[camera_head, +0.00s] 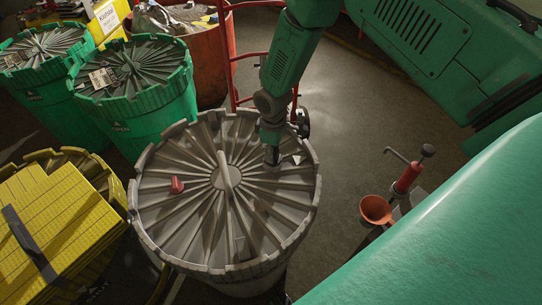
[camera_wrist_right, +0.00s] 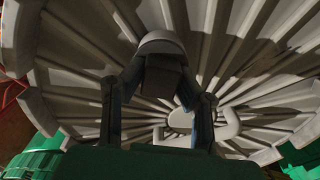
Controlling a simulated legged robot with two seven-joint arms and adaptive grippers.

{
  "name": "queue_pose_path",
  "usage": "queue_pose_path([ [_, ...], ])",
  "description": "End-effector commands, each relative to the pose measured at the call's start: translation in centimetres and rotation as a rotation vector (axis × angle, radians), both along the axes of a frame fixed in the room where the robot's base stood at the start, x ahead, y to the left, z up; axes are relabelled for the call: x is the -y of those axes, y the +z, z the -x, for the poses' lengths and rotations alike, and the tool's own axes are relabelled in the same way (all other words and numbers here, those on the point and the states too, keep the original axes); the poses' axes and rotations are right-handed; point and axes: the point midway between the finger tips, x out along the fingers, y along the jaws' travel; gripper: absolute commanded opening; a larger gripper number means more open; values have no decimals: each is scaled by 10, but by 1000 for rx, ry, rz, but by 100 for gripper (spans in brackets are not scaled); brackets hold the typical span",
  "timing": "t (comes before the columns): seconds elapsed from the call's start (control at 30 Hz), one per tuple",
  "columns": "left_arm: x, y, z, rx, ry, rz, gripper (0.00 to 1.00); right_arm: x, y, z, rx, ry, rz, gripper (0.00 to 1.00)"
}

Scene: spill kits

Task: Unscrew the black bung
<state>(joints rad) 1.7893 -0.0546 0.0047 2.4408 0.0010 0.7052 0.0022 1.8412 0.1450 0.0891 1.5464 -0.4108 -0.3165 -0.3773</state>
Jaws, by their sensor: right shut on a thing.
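The large drum's grey ribbed lid (camera_head: 190,222) fills the middle of the head view and the background of the right wrist view (camera_wrist_right: 60,60). My right gripper (camera_head: 272,156) reaches down to the lid's right side. In the right wrist view my right gripper (camera_wrist_right: 162,92) has its fingers drawn in on a dark block, the black bung (camera_wrist_right: 164,78), at the lid. The bung is mostly hidden by the gripper in the head view. A red bung (camera_head: 177,185) sits on the lid's left side. My left gripper is not in view.
Green drums (camera_head: 140,115) stand at the upper left, and a yellow stack (camera_head: 62,225) at the lower left. An orange funnel (camera_head: 376,209) and a red hand pump (camera_head: 408,177) are at the right. A red frame (camera_head: 233,75) stands behind the lid.

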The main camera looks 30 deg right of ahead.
Motion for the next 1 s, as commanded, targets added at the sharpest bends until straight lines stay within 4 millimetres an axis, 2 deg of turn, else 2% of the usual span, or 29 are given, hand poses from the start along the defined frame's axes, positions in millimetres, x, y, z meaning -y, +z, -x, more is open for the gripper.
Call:
queue_pose_path([
  [1.0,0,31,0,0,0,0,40,0,43,0,1,-1,-1,0],
])
